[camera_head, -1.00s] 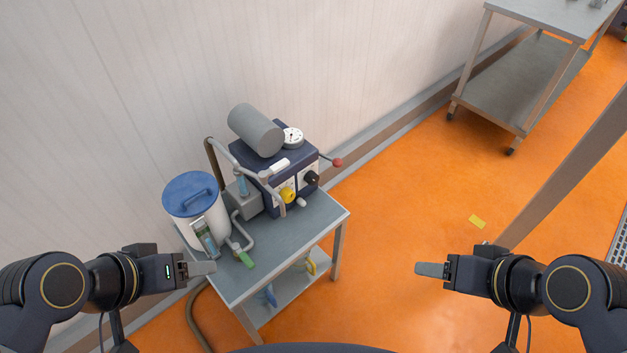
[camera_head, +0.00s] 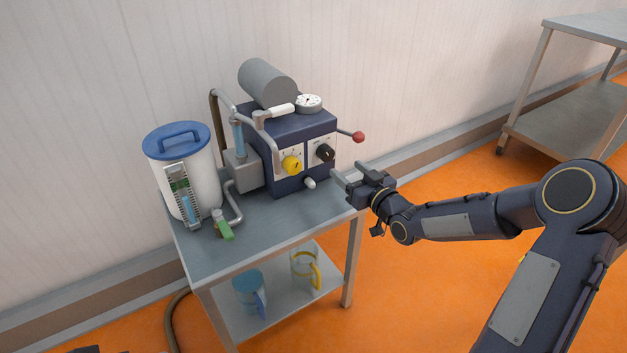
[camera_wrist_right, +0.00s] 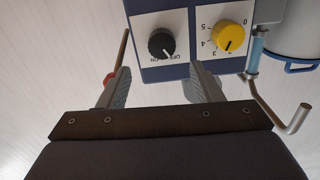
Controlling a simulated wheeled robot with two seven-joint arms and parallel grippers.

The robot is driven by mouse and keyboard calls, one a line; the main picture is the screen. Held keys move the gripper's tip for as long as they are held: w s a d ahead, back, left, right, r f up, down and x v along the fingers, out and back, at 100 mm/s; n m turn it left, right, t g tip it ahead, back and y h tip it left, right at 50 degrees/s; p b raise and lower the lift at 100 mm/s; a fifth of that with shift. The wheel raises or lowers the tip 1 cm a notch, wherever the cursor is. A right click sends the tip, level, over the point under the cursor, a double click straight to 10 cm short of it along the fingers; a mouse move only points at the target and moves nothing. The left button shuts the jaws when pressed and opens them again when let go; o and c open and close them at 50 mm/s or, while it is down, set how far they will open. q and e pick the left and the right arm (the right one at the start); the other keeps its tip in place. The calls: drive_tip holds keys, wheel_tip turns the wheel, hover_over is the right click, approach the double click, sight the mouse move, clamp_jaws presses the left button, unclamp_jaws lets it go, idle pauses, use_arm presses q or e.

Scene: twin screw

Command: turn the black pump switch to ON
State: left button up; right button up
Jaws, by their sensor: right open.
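The black pump switch (camera_head: 325,152) is a round knob on a white plate on the front of the dark blue pump unit (camera_head: 300,130). It also shows in the right wrist view (camera_wrist_right: 161,43), upside down, with OFF and ON lettering beside it; I cannot tell which it points at. My right gripper (camera_head: 350,177) is open and empty, in front of the unit and a little to the right of and below the switch. In the right wrist view its two fingers (camera_wrist_right: 158,85) stand apart, with the switch beyond and between them. My left gripper is not in view.
A yellow numbered dial (camera_head: 292,165) sits left of the switch. A red-tipped lever (camera_head: 358,136) sticks out at the right. A white nozzle (camera_head: 310,183) is below. A blue-lidded tank (camera_head: 190,180) and a green-handled valve (camera_head: 224,229) stand at the left of the cart (camera_head: 200,258).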

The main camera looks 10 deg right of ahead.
sight(329, 155)
drive_tip(key=b+x, duration=0.1)
drive_tip(key=x, duration=0.7)
drive_tip(key=shift+a, duration=0.2)
drive_tip(key=c, duration=1)
